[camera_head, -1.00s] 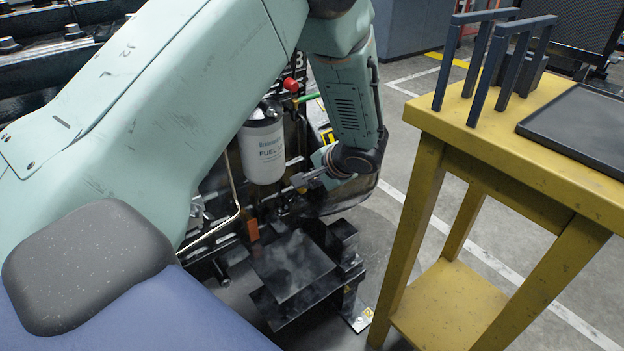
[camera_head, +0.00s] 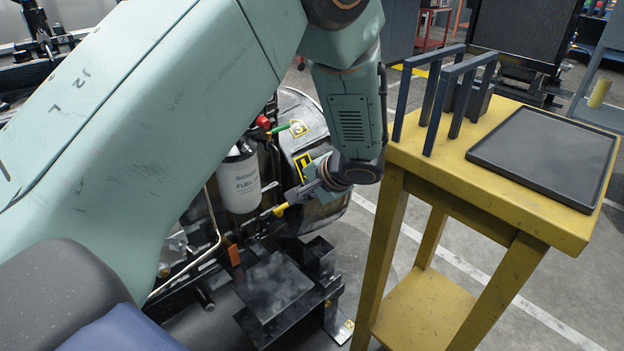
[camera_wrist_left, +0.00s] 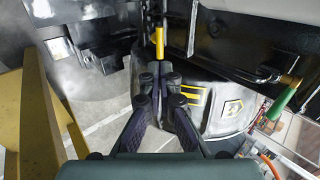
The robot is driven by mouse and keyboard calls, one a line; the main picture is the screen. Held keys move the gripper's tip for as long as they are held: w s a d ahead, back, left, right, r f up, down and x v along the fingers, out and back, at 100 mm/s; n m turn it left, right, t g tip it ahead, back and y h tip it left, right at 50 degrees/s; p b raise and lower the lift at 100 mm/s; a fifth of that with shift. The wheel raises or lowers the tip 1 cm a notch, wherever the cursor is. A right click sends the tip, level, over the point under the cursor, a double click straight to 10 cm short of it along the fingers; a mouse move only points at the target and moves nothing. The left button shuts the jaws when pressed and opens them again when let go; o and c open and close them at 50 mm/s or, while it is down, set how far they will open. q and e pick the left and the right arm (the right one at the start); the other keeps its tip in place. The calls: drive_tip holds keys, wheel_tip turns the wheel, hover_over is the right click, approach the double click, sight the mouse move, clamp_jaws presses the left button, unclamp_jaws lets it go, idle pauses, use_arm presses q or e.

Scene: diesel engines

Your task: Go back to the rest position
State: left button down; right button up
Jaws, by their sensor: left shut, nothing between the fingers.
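My left arm comes in from the left in the head view, passes in front of the engine and bends down. Its gripper (camera_head: 292,197) points left, beside the engine's lower side. In the left wrist view the two dark fingers (camera_wrist_left: 160,72) are together with nothing between them. A yellow handle (camera_wrist_left: 159,42) lies just beyond the fingertips; it also shows in the head view (camera_head: 280,209). I cannot tell whether the fingertips touch it. My right gripper is in neither view.
A white fuel filter (camera_head: 239,183) hangs on the engine left of the gripper. A yellow table (camera_head: 470,190) with a black tray (camera_head: 545,155) and a dark stand (camera_head: 440,100) is close on the right. A black step-like block (camera_head: 275,290) is below. Grey floor lies beyond the table.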

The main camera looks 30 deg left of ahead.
use_arm(q)
drive_tip(key=p+v, duration=0.1)
drive_tip(key=v, duration=0.3)
drive_tip(key=shift+d+r, duration=0.15)
drive_tip(key=s+d+f+m+h+p, duration=0.1)
drive_tip(key=s+d+f+h+p, duration=0.1)
drive_tip(key=s+d+f+h, duration=0.75)
drive_tip(key=s+a+f+n+g+y+p, duration=0.1)
drive_tip(key=s+f+n+p, duration=0.1)
drive_tip(key=s, duration=0.9)
drive_tip(key=s+a+f+n+g+p, duration=0.1)
drive_tip(key=s+f+n+p, duration=0.1)
drive_tip(key=s, duration=1)
drive_tip(key=shift+s+a+f+n+y+p, duration=0.3)
drive_tip(key=shift+s+f+y+p, duration=0.05)
drive_tip(key=shift+f, duration=0.5)
